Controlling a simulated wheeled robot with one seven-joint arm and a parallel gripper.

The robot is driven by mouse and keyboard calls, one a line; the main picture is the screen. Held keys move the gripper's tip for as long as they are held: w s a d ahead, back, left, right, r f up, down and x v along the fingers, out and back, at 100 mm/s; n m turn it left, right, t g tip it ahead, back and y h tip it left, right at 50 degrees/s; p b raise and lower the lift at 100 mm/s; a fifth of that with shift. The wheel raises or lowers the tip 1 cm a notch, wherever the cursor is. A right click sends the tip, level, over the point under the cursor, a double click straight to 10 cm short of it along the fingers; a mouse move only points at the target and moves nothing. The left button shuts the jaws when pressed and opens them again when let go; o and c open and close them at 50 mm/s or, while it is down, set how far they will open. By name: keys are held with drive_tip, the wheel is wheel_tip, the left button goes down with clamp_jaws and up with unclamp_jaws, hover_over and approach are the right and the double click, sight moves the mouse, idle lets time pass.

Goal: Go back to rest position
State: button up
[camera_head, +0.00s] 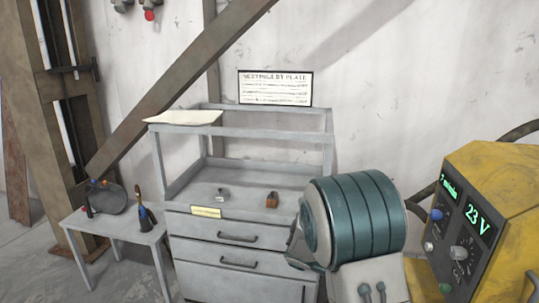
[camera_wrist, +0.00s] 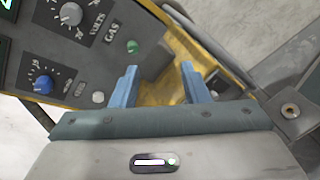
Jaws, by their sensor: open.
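My gripper (camera_wrist: 159,72) shows in the wrist view with its two blue fingers apart and nothing between them. It is in front of the yellow machine (camera_wrist: 165,88), whose grey panel with knobs fills the upper left. I cannot tell whether a finger touches the machine. In the head view the yellow machine (camera_head: 487,165) stands at the right edge, with green displays, one reading 23 V. My gripper's fingers do not show in the head view.
A grey drawer cabinet (camera_head: 240,222) stands in the middle, with small items on its top. A small table (camera_head: 112,238) at the left holds a few tools. A slanted beam (camera_head: 190,85) crosses before the wall. Bare floor shows at lower left.

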drive_tip(key=s+a+r+m+t+y, duration=0.2)
drive_tip(key=s+a+t+y, duration=0.1)
drive_tip(key=s+a+y, duration=0.3)
drive_tip(key=s+a+r+m+t+y+p, duration=0.1)
drive_tip(key=s+a+r+m+t+y, duration=0.2)
drive_tip(key=s+a+y, duration=0.4)
drive_tip(key=shift+r+t+y, duration=0.25)
drive_tip(key=shift+t+y, duration=0.05)
drive_tip(key=shift+t, duration=0.4)
drive_tip(key=shift+a, duration=0.1)
drive_tip(key=shift+c, duration=0.5)
